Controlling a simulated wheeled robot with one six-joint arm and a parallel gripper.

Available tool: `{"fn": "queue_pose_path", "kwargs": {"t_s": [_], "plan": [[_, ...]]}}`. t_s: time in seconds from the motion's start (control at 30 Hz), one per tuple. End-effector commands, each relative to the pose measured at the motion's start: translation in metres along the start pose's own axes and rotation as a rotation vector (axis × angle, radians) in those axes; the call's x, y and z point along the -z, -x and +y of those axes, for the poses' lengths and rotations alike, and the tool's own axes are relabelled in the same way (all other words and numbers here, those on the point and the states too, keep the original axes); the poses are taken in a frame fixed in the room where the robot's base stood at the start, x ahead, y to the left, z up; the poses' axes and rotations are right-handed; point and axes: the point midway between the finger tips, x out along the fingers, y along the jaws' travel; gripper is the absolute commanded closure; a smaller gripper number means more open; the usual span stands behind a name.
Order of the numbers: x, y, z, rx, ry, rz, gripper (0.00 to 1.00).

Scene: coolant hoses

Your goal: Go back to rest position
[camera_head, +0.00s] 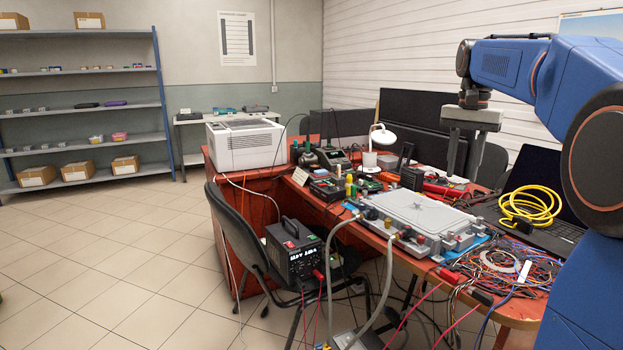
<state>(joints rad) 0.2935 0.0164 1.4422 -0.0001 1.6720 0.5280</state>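My gripper (464,160) hangs from my blue arm at the upper right, pointing down. Its two grey fingers are apart with nothing visible between them. It is above the back part of the red workbench (283,178), behind the grey metal box (425,212), in front of the dark monitors. The box lies flat on a blue mat with fittings along its front edge. One grey hose (333,250) arches from the box's left front fitting down to the floor. A second grey hose (389,280) hangs from another front fitting. My gripper is apart from both hoses.
A white desk lamp (379,137) stands left of my gripper. Dark monitors (413,108) are behind it. A laptop with a coiled yellow cable (530,206) and tangled wires (497,268) lie at right. A black power supply (295,250) and chair stand at the front. Left floor is clear.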

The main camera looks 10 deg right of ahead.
Motion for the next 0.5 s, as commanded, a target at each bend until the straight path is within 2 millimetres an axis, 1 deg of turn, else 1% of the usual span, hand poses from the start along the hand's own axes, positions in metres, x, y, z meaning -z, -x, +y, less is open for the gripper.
{"fn": "queue_pose_path", "kwargs": {"t_s": [0.07,0.23,0.37,0.5], "plan": [[-0.017,-0.003,0.002,0.009,0.033,0.015,0.66],[-0.065,-0.02,0.009,0.035,0.141,0.062,0.66],[-0.102,-0.039,0.017,0.054,0.227,0.098,0.66],[-0.141,-0.062,0.027,0.075,0.321,0.14,0.66]]}}
